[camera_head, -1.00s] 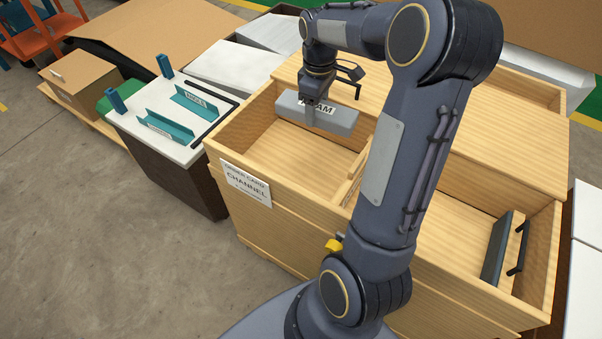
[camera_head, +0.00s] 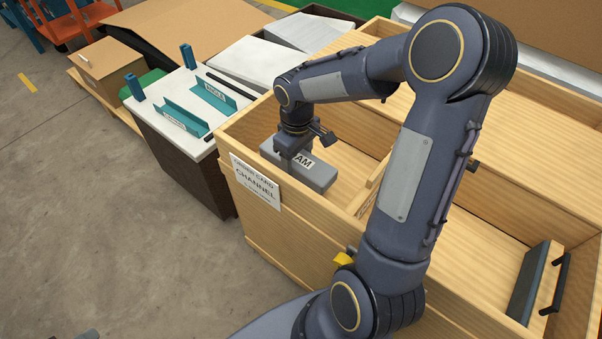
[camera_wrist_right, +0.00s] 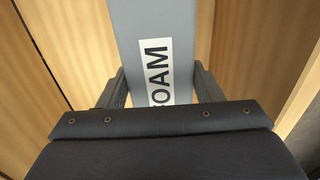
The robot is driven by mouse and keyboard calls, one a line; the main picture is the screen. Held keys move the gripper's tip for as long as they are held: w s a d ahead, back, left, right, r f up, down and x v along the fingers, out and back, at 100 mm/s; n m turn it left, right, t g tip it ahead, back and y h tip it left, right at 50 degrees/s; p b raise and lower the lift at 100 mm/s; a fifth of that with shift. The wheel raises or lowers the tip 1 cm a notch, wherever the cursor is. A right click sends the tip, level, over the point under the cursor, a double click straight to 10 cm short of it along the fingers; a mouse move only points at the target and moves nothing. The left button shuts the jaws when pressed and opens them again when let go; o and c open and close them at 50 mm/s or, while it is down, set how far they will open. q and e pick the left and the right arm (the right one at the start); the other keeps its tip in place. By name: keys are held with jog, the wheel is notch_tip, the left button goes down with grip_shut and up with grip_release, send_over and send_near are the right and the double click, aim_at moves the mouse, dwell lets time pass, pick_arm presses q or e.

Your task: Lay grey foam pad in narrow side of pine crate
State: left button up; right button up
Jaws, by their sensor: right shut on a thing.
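In the right wrist view the pad (camera_wrist_right: 153,25) lies between the two fingers (camera_wrist_right: 158,88), with wood on both sides. A wooden divider (camera_head: 365,197) stands right of the pad, partly hidden by my arm.
An order card (camera_head: 256,183) reading "CHANNEL" is on the crate's front. A dark panel with a handle (camera_head: 540,281) stands in the crate's right compartment. A white-topped stand (camera_head: 196,139) with teal channel pieces (camera_head: 214,97) is at the left. Grey floor lies in front.

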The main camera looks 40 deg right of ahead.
aim_at(298, 157)
notch_tip(298, 157, down, 6)
jog(key=shift+b, duration=0.9)
jog(key=shift+f, duration=0.1)
jog(key=o, duration=1)
jog(key=shift+c, duration=0.2)
jog(key=shift+r, duration=0.25)
notch_tip(298, 157, up, 12)
jog(key=p, duration=0.4)
jog(key=shift+f, duration=0.1)
jog(key=shift+s, duration=0.1)
